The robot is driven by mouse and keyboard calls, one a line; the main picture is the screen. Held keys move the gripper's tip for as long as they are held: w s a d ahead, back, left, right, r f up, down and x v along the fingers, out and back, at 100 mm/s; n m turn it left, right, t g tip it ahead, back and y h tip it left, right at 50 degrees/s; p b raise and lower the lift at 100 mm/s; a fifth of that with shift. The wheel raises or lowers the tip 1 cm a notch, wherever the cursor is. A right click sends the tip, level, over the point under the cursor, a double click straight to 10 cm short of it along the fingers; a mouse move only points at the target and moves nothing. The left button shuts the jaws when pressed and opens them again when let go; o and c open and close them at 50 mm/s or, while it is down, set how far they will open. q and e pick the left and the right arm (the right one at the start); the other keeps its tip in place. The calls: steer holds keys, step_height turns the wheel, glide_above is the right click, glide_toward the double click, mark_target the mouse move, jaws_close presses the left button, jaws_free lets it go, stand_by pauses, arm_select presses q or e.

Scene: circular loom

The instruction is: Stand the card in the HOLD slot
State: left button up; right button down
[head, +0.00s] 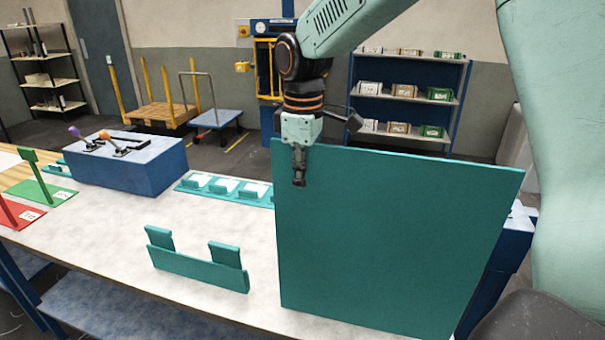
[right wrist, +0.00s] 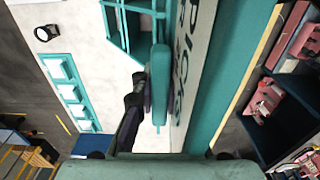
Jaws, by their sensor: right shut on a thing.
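A large flat teal panel, apparently the card (head: 400,240), stands upright in the head view and hides the table's right part. My right gripper (head: 299,172) is at its upper left edge, pointing down, shut on it; one finger shows in front of the teal face. In the right wrist view the card (right wrist: 235,80) is seen steeply, with partly readable dark lettering on a white strip. A low teal holder (head: 198,268) with two upright tabs stands on the table left of the card. No HOLD label is readable. My left gripper is not in view.
A teal tray (head: 188,189) with white labels lies behind the holder. A blue box (head: 150,176) with levers stands back left. Red (head: 36,214) and green (head: 66,197) bases with upright pieces are at the far left. The tabletop around the teal holder is clear.

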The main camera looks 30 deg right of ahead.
steer(key=shift+f+b, duration=0.3)
steer(key=shift+f, duration=0.65)
steer(key=c, duration=1.3)
jaws_free()
steer(key=shift+r, duration=0.1)
steer(key=shift+w+r, duration=0.1)
steer(key=shift+r, duration=0.15)
step_height(320, 180, up, 11)
steer(key=shift+r, duration=0.2)
